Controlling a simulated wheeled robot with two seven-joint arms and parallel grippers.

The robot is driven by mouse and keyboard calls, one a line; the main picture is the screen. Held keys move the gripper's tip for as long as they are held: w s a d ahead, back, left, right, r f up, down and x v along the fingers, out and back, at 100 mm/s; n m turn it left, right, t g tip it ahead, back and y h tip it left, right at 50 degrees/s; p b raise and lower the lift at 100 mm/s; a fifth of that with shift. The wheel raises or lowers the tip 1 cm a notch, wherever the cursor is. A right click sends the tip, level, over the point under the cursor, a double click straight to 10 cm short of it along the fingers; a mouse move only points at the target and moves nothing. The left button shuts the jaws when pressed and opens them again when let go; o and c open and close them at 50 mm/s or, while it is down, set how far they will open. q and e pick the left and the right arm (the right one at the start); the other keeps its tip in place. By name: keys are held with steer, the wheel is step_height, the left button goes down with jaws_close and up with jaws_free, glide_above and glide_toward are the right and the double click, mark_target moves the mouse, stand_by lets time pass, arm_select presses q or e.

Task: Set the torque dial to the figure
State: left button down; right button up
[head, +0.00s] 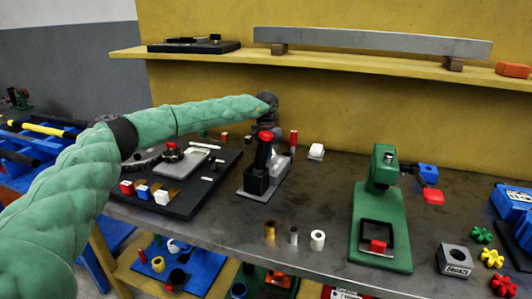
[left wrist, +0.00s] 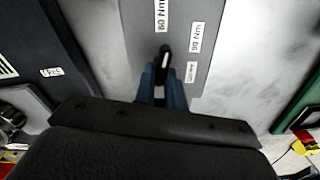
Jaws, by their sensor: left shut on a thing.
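The torque dial is a small dark pointer knob (left wrist: 165,60) with a white mark, on a grey plate (left wrist: 183,20) in the left wrist view. The plate bears a "60 Nm" label (left wrist: 161,15), a "90 Nm" label (left wrist: 196,37) and a smaller label I cannot read. The knob's white mark points roughly up the picture, between the two readable labels. My left gripper (left wrist: 164,82) has its blue fingers shut on the knob. My right gripper is not in view.
A black board with coloured blocks (head: 178,204) lies left of the plate. Several small cylinders (head: 293,236) stand in front to its right. A green stand (head: 378,232) stands further right. A shelf with a long metal bar (head: 370,42) runs along the wall behind.

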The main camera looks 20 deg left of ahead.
arm_select(q)
steer(key=shift+d+f, duration=0.1)
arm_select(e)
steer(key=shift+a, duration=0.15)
arm_select(q)
steer(key=c, duration=1.5)
jaws_free()
steer(key=shift+o, duration=0.2)
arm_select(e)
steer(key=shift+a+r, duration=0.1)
